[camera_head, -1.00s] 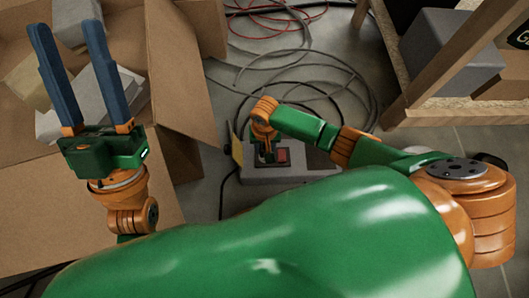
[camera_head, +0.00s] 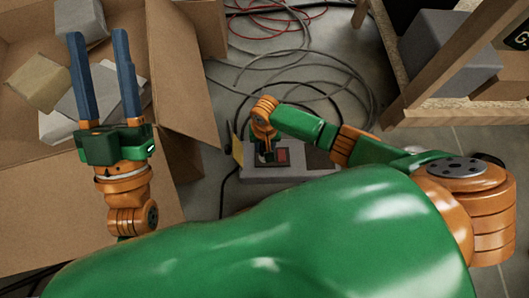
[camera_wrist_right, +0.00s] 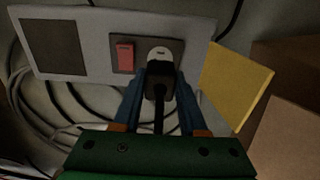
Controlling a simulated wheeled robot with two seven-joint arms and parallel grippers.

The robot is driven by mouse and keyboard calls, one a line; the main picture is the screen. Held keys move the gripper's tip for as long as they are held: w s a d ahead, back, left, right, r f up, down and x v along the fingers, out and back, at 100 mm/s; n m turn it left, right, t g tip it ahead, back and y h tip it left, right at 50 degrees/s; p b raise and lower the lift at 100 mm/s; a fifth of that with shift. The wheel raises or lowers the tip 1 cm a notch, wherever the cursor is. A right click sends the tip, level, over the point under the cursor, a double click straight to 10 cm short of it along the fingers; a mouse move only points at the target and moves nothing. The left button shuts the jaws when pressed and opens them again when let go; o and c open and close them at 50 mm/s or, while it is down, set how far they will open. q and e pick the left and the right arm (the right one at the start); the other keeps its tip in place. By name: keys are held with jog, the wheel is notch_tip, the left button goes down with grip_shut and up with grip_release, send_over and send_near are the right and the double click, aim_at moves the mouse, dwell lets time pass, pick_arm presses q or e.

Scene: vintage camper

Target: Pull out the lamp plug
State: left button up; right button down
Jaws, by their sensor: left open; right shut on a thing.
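The lamp plug (camera_wrist_right: 158,82) is black, with its cable running back between my right fingers. It is at the round pale socket (camera_wrist_right: 158,53) of the grey power strip (camera_wrist_right: 75,14), covering the socket's lower part; I cannot tell how deep it sits. My right gripper (camera_wrist_right: 158,90) is shut on the plug, one blue finger on each side. In the head view the right gripper (camera_head: 265,152) points down over the power strip (camera_head: 290,174), and the plug is hidden. My left gripper (camera_head: 98,36) is open and empty over the cardboard box.
A red switch (camera_wrist_right: 125,55) is beside the socket. A yellow card (camera_wrist_right: 237,85) stands close to my right gripper. The open cardboard box (camera_head: 186,100) holds several blocks at left. Loose cables (camera_head: 290,62) lie behind the strip. A wooden shelf (camera_head: 440,112) stands at right.

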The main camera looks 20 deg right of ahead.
pick_arm(q)
jog(key=shift+w+f+g+y+p, duration=0.25)
jog(key=shift+w+f+g, duration=0.3)
jog(key=shift+f, duration=0.2)
jog(key=shift+w+f+g+y+p, duration=0.25)
jog(key=shift+w+f+g, duration=0.25)
jog(key=shift+f, duration=0.2)
pick_arm(e)
jog(key=shift+r, duration=0.4)
